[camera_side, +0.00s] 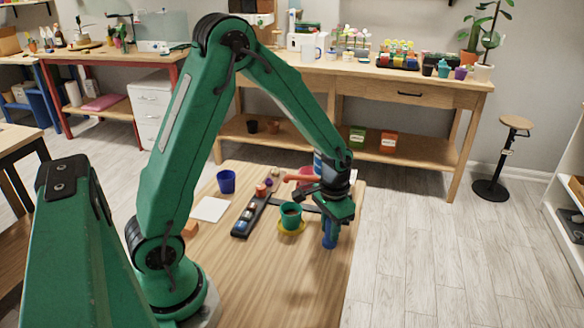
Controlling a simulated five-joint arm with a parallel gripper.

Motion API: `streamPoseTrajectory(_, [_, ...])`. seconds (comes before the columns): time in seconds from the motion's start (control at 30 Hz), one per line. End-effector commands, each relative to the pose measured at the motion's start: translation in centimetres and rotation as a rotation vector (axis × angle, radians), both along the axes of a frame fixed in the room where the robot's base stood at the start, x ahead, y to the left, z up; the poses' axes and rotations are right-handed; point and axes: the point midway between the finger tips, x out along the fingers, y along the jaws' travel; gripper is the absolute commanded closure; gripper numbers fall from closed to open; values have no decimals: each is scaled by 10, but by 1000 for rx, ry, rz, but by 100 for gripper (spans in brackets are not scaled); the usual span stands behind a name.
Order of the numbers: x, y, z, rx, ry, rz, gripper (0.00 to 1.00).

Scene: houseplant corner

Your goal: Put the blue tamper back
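The blue tamper (329,239) is at the right side of the wooden table, pointing down from between the fingers of my gripper (335,217). My gripper appears shut on its upper part, which the fingers hide. A faint shadow on the table suggests the tamper is held above the surface. A long dark rack (243,228) lies to the left with several small coloured pieces in it; their details are too small to tell. A teal pot (291,214) with dark contents stands on a yellow saucer (283,231), just left of my gripper.
A dark blue cup (226,181) and a white sheet (208,209) lie left of the rack. An orange block (190,229) is near my base. A reddish object (305,174) sits behind, partly hidden by my arm. The table's front middle is clear.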

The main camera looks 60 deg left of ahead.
Motion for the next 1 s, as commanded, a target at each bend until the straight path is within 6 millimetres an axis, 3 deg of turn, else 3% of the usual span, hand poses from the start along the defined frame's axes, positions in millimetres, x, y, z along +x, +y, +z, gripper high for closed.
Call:
streamPoseTrajectory(0.03, [0, 0, 0, 0, 0, 0, 66])
streamPoseTrajectory(0.1, [0, 0, 0, 0, 0, 0, 54])
streamPoseTrajectory(0.57, [0, 0, 5, 0, -1, 0, 54])
streamPoseTrajectory(0.77, [1, 0, 21, 0, -3, 0, 54])
streamPoseTrajectory(1.0, [1, 0, 57, 0, -6, 0, 54])
